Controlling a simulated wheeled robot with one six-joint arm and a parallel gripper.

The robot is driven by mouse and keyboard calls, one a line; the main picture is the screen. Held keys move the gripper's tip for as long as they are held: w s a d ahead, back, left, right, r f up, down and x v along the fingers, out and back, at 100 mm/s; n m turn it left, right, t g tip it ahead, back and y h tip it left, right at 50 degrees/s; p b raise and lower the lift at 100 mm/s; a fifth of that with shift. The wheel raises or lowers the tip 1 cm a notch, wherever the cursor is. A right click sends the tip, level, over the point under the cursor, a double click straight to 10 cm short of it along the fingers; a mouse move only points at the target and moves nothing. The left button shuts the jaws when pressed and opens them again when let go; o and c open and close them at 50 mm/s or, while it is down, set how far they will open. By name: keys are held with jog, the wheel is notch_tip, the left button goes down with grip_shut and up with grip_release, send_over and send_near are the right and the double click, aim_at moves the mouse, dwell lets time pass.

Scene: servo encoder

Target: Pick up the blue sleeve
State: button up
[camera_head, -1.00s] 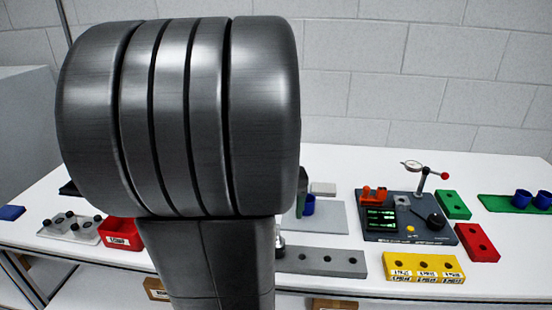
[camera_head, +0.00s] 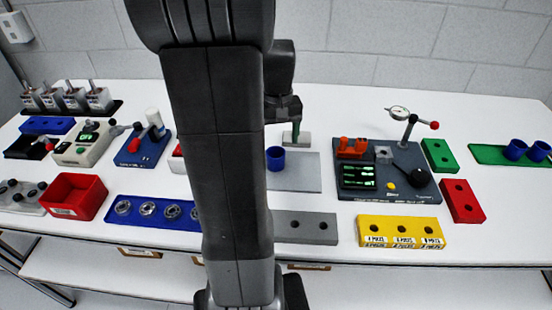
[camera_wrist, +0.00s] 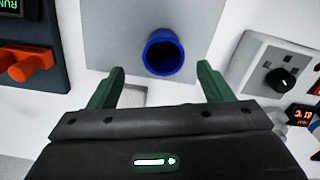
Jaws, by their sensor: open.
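A blue sleeve (camera_head: 275,159) stands upright on the light grey plate (camera_head: 305,172), just right of my arm. In the wrist view the blue sleeve (camera_wrist: 163,53) shows its open ring end, on the grey plate (camera_wrist: 110,30). My gripper (camera_wrist: 161,66) is open, its two green fingers spread left and right with nothing between them. The sleeve appears centred beyond the fingertips, apart from both. In the head view a green finger of my gripper (camera_head: 291,133) shows above and slightly right of the sleeve; the other finger is hidden. Two more blue sleeves (camera_head: 515,149) (camera_head: 539,151) stand on the green tray (camera_head: 487,153).
A dark device with a dial gauge (camera_head: 385,185) stands right of the plate. A grey block with holes (camera_head: 305,226) and a yellow labelled block (camera_head: 400,231) lie in front. A small light block (camera_head: 297,140) sits behind the sleeve. My arm hides the table's middle.

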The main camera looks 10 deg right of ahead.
jog(key=shift+a+f, duration=0.15)
jog(key=shift+f, duration=1.3)
jog(key=shift+a+f, duration=0.1)
jog(key=shift+f, duration=1.35)
jog(key=c, duration=1)
